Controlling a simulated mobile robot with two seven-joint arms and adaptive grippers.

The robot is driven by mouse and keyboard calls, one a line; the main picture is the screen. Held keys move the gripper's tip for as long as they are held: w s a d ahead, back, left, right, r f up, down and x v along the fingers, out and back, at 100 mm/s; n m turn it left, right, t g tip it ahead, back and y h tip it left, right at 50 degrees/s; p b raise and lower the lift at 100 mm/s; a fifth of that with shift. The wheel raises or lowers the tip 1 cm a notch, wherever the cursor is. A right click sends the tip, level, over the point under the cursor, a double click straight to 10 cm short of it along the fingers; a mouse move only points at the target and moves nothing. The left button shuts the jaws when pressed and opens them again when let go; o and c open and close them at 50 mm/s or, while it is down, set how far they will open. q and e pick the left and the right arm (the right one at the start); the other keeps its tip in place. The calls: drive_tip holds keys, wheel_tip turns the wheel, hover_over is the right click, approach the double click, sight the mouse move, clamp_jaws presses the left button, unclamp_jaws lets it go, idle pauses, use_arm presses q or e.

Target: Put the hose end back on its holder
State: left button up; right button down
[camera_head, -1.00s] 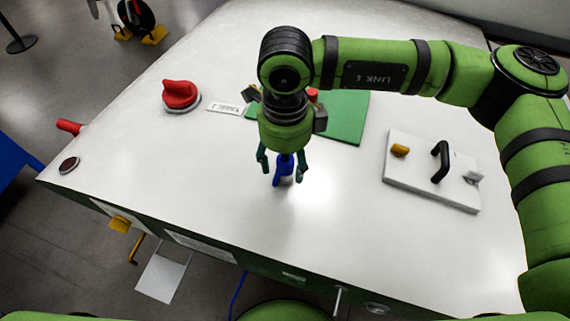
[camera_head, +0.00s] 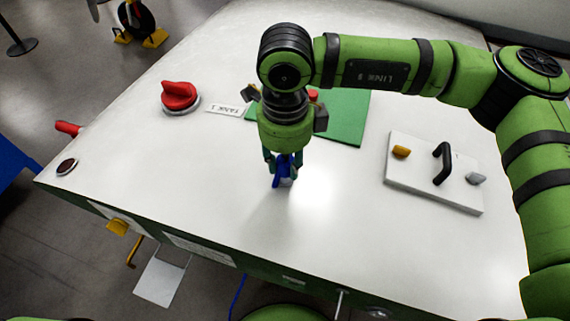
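A small blue piece (camera_head: 281,172) with a greyish part at its lower end shows between the fingers of my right gripper (camera_head: 283,167), above or on the white top. I take it for the hose end, but it is partly hidden by the fingers. The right gripper points down and its fingers have closed in on the blue piece. Whether the piece touches the top, I cannot tell. A thin blue hose (camera_head: 238,296) shows below the front edge. I cannot make out the holder. My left gripper is not in view.
The white top (camera_head: 150,175) carries a red knob (camera_head: 179,96), a label (camera_head: 226,109), a green plate (camera_head: 345,118) behind my gripper, and a white panel (camera_head: 420,182) with a black handle (camera_head: 442,163) at right. The area left of my gripper is clear.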

sight(285, 159)
drive_tip(key=shift+r, duration=0.15)
drive_tip(key=shift+r, duration=0.35)
drive_tip(key=shift+r, duration=0.15)
idle(0.3)
drive_tip(key=shift+r+p, duration=0.65)
drive_tip(key=shift+r, duration=0.8)
